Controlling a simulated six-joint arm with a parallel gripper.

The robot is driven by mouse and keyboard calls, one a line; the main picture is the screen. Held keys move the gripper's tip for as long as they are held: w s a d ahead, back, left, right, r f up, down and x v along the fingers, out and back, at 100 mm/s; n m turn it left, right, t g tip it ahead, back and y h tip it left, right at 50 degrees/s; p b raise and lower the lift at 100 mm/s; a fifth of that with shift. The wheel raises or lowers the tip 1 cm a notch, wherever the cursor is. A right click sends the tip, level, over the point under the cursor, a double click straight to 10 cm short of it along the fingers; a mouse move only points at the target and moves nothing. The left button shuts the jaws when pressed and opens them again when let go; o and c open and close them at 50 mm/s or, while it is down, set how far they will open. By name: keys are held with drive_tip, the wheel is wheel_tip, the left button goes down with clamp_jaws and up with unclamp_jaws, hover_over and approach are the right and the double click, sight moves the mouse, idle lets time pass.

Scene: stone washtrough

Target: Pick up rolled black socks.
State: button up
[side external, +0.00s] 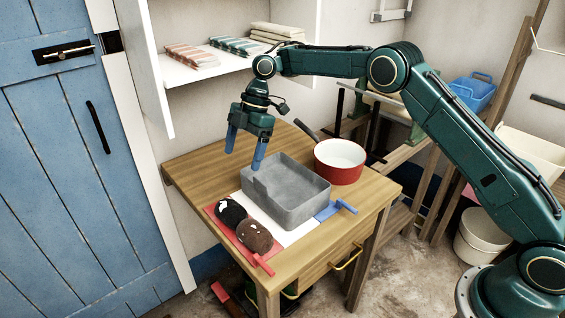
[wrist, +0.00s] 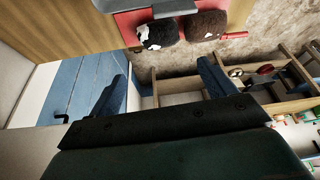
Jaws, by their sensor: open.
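The rolled black socks (side external: 231,212), a dark bundle with a white patch, lie on a red mat (side external: 222,226) at the table's front left. They also show near the top of the wrist view (wrist: 157,34). A rolled brown bundle (side external: 254,236) lies right beside them, also in the wrist view (wrist: 204,25). My gripper (side external: 244,161) is open and empty, with blue fingers pointing down. It is above the table, behind the socks and near the trough's left end. In the wrist view the fingers (wrist: 168,82) are wide apart with nothing between them.
A grey stone trough (side external: 300,213) stands on a white area beside the socks. A red pot (side external: 340,162) stands behind it. A blue-handled thing (side external: 336,209) lies right of the trough. The wooden table (side external: 187,172) is clear at its left back.

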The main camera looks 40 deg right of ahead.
hover_over(230, 204)
drive_tip(key=d, duration=0.3)
drive_tip(key=shift+w+a+f, duration=0.1)
drive_tip(key=shift+f, duration=1.85)
drive_tip(key=shift+w+a+f, duration=0.1)
drive_tip(key=shift+f, duration=1.85)
drive_tip(key=shift+s, duration=0.1)
drive_tip(key=shift+x, duration=2.6)
drive_tip(key=c, duration=0.7)
drive_tip(key=shift+r, duration=0.1)
wheel_tip(230, 204, up, 10)
